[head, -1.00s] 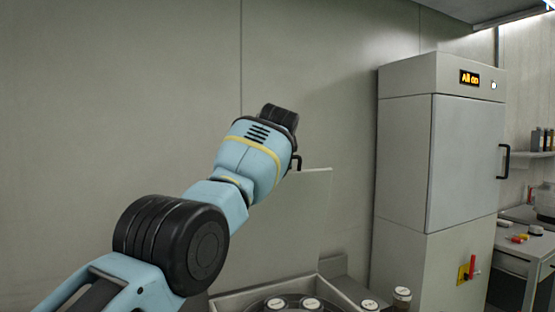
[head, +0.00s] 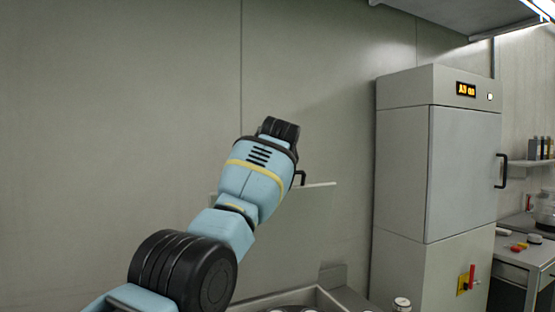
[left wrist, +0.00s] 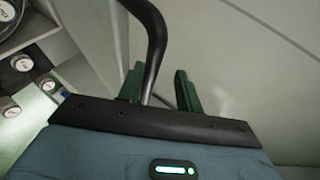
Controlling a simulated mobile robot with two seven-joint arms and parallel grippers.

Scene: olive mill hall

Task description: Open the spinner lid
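The spinner lid (head: 318,186) is a pale panel that shows in the head view as a thin, nearly edge-on strip above the spinner body (head: 326,294). Its black handle (head: 301,177) shows just right of my left wrist. My left gripper itself is hidden behind the wrist in the head view. In the left wrist view the green fingers (left wrist: 162,88) stand apart. The black handle bar (left wrist: 153,40) runs down between them, closer to the left finger; I cannot tell if it touches. My right gripper is in neither view.
Capped bottles (left wrist: 22,64) show at the upper left of the left wrist view, and one bottle (head: 402,303) beside the spinner. A tall grey cabinet (head: 464,165) with a lit display stands to the right. A bench (head: 520,252) with small items is beyond it. A plain wall is behind.

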